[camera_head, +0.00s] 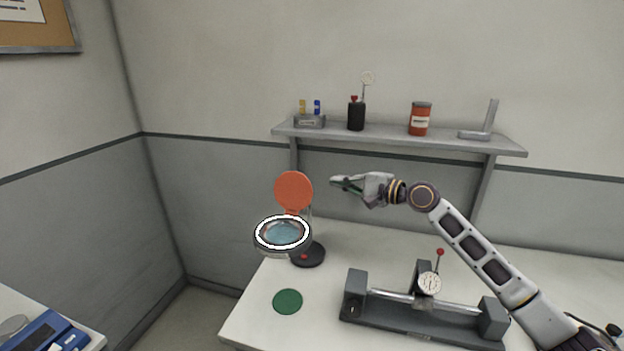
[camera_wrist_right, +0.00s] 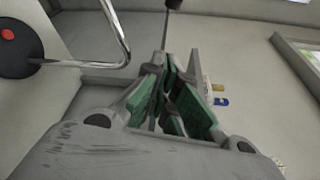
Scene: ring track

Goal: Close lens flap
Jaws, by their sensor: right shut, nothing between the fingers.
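The orange lens flap (camera_head: 294,191) stands raised, open, at the back of the magnifier lamp. The lamp's lens (camera_head: 283,233) sits in a bright white ring below it and is uncovered. The lamp's dark round base (camera_head: 308,254) stands on the table; a base and bent metal arm also show in the right wrist view (camera_wrist_right: 118,40). My right gripper (camera_head: 335,181) is shut and empty, to the right of the flap at about its height, with a gap between them. Its green finger pads show in the right wrist view (camera_wrist_right: 172,98). My left gripper is not in view.
A dial gauge bench (camera_head: 415,322) stands at the table's front right, under my right arm. A green disc (camera_head: 288,301) lies flat at the front left. A wall shelf (camera_head: 400,137) with several small items, including an orange can (camera_head: 420,118), is behind.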

